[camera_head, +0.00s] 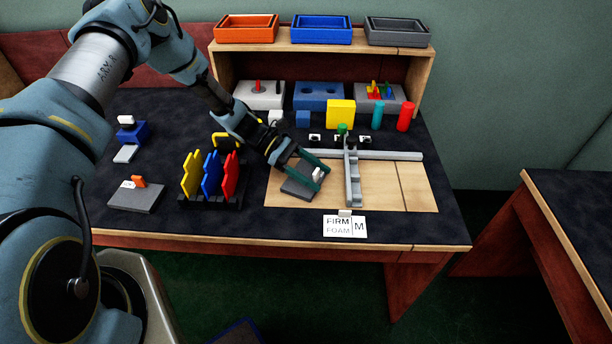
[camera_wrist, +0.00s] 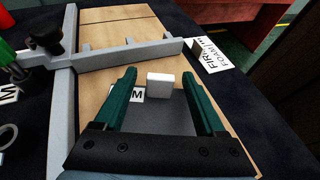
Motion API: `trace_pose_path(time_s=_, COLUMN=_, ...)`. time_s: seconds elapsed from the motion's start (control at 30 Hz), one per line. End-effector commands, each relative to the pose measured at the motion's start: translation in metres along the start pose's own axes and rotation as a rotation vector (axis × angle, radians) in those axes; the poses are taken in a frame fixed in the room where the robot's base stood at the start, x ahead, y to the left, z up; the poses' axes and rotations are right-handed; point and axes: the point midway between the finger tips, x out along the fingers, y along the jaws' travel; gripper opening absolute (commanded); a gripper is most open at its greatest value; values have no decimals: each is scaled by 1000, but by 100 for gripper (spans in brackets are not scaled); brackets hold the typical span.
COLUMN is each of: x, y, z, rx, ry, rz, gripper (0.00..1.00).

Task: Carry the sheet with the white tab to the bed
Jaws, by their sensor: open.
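The grey sheet (camera_head: 297,188) with the white tab (camera_head: 317,174) lies at the left part of the wooden bed (camera_head: 400,182), left of the grey fence bar (camera_head: 352,180). In the wrist view the sheet (camera_wrist: 170,122) lies between my fingers, with its upright white tab (camera_wrist: 160,85) and a label reading M beside it. My gripper (camera_head: 322,178) is open over the sheet, its dark green fingers on either side of the tab. In the wrist view my gripper (camera_wrist: 162,90) shows a gap between each finger and the tab. Part of the sheet is hidden by my gripper.
Another grey sheet (camera_head: 135,198) with an orange tab lies at the left. A rack (camera_head: 210,200) of yellow, blue and red pieces stands left of my gripper. A FIRM FOAM M card (camera_head: 344,226) stands in front. A long grey rail (camera_head: 390,155) borders the bed's back.

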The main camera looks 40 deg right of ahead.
Motion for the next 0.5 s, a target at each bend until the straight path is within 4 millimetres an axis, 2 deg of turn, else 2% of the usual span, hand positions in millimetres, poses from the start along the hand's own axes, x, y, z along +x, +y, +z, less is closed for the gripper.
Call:
trace_pose_path(time_s=0.07, x=0, y=0, z=0, rx=0, ry=0, rz=0, gripper=72)
trace_pose_path(time_s=0.5, x=-1, y=0, z=0, rx=0, ry=0, rz=0, gripper=23)
